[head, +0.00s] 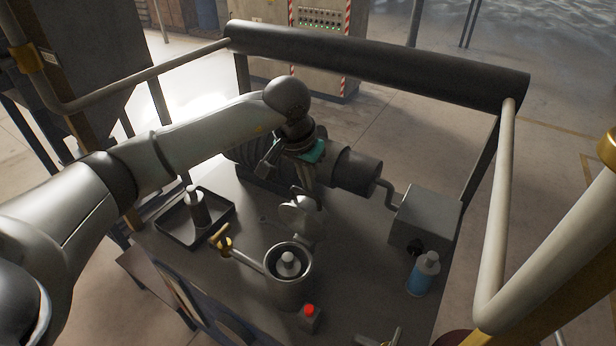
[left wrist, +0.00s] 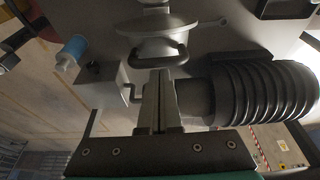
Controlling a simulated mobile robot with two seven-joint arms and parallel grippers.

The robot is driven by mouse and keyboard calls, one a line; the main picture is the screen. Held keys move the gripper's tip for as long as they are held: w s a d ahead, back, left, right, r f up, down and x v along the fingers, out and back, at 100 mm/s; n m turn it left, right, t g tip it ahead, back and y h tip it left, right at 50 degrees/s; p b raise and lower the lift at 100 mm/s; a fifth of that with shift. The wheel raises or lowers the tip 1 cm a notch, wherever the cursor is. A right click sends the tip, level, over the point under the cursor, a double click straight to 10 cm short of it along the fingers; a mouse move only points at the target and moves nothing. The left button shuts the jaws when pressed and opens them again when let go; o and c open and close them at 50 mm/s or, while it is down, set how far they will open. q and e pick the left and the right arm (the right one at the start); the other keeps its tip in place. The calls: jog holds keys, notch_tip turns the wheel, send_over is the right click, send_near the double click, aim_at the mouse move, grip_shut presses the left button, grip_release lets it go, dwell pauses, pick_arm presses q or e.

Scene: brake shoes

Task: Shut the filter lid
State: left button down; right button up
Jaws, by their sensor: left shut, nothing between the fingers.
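The filter housing (head: 289,296) is a grey open-topped cylinder on the bench, with a pale filter part (head: 288,263) inside. Its grey round lid (head: 301,219) stands raised at the housing's back edge, so the housing is open. In the left wrist view the lid (left wrist: 148,24) shows a dark bow handle (left wrist: 158,62). My left gripper (head: 318,199) points down behind the lid, its fingertips partly hard to make out. In the left wrist view its fingers (left wrist: 160,78) are shut and empty, close to the handle; contact cannot be told.
A dark tray (head: 172,229) with a bottle (head: 195,206) is at left. A yellow valve handle (head: 221,240), a red button (head: 309,309) and a blue bottle (head: 423,274) stand around the housing. A motor (head: 355,169) and grey box (head: 428,216) lie behind; rails flank the bench.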

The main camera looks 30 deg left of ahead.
dwell(0.3)
pick_arm(q)
jog(key=shift+s+a+t+b, duration=0.15)
jog(key=shift+s+t+b, duration=0.2)
jog(key=shift+b, duration=0.25)
